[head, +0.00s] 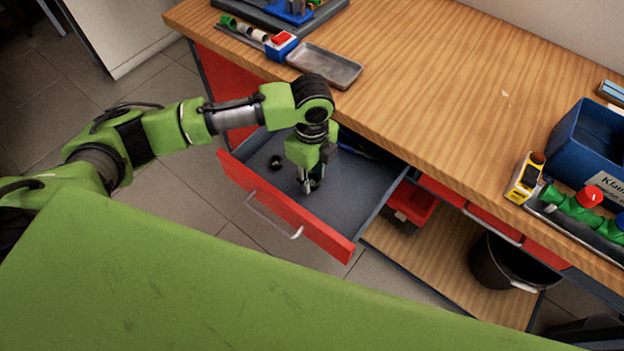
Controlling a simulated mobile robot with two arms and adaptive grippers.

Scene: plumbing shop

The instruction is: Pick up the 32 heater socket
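The red-fronted drawer (290,217) under the workbench is pulled open. A small dark round piece (275,162) lies on its grey floor at the left; it may be a heater socket, but no size marking is readable. My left gripper (311,186) points down inside the drawer, to the right of this dark piece and apart from it. Its fingertips are small and dark, and I cannot tell whether they are open or hold anything. What lies directly under and behind the gripper is hidden. My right gripper is not in view.
A red bin (411,204) and a black bucket (505,265) are below. The bench's middle is clear.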

